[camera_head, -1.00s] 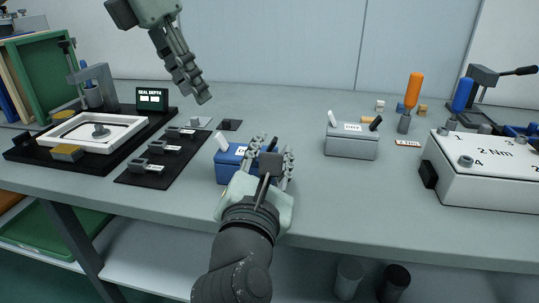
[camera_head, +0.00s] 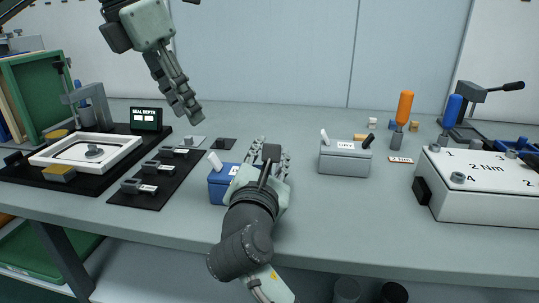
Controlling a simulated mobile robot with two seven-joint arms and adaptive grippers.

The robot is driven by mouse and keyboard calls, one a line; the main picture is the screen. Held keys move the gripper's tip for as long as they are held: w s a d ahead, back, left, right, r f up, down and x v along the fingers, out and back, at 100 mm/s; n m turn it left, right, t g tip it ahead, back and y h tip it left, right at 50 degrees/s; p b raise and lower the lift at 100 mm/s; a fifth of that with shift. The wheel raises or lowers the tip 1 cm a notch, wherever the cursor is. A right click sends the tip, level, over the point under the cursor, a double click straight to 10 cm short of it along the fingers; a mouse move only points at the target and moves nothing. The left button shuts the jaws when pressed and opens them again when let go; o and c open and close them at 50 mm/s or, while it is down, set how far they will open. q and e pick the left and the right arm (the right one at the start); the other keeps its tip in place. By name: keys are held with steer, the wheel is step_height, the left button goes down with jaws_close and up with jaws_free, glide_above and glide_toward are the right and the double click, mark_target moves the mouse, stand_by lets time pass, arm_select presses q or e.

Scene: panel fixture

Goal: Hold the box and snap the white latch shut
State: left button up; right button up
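The blue box (camera_head: 219,188) stands on the bench with a white latch (camera_head: 215,160) tilted up at its left end. My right gripper (camera_head: 270,155) is over the box's right part, its fingers apart and pointing away from me. Its hand hides much of the box, so contact and grip cannot be told. My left gripper (camera_head: 188,112) hangs in the air above and behind the box, apart from it. Its fingers lie close together in this view, and I see nothing held. Whether they are shut cannot be told.
A grey box (camera_head: 344,160) with a white and a dark latch stands to the right. A black strip with several grey fittings (camera_head: 157,178) and a seal-depth fixture (camera_head: 92,149) lie left. A white 2 Nm block (camera_head: 478,195) is far right. Bench between the boxes is clear.

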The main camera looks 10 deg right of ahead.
jaws_close()
